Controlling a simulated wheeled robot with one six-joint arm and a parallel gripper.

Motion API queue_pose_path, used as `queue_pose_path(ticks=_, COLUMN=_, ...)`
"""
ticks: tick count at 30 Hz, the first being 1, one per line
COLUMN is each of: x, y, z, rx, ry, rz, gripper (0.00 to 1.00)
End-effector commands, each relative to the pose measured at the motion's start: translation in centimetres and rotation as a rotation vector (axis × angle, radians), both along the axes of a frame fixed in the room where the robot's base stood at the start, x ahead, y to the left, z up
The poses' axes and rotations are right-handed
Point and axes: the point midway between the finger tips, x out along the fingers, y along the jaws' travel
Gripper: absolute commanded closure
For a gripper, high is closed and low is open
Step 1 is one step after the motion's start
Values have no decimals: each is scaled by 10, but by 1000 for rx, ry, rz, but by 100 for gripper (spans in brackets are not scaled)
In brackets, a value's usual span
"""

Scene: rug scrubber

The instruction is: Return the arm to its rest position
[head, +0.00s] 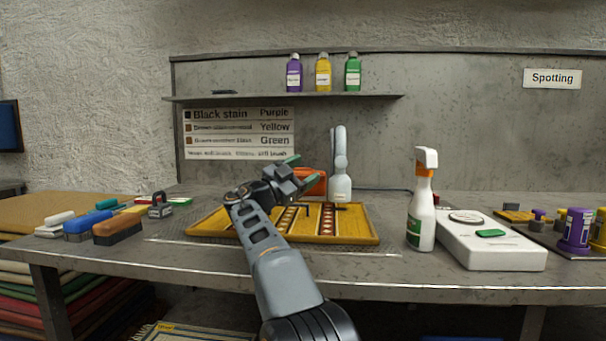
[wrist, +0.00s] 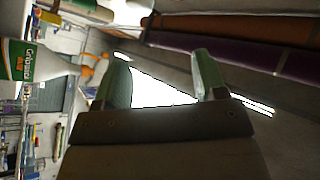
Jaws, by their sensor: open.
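My arm reaches up from the bottom of the head view over the table. My gripper (head: 297,171) is raised above the yellow tray (head: 215,222), near an orange object behind it. In the wrist view my gripper (wrist: 160,85) shows two green-tipped fingers spread apart with nothing between them. The wrist view is turned sideways and faces away from the tray.
Several brushes (head: 118,229) lie at the left. Purple, yellow and green bottles (head: 323,73) stand on the shelf (head: 300,97).

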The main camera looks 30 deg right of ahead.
Motion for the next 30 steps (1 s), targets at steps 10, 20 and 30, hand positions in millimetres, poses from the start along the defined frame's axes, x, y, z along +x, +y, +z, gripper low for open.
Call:
queue_pose_path(ticks=10, x=0, y=2, z=-1, rx=-1, ry=0, rz=-1, gripper=35)
queue_pose_path(ticks=20, x=-1, y=2, z=3, rx=13, ry=17, rz=0, gripper=35)
queue_pose_path(ticks=30, x=-25, y=21, z=28, rx=391, ry=566, rz=108, gripper=35)
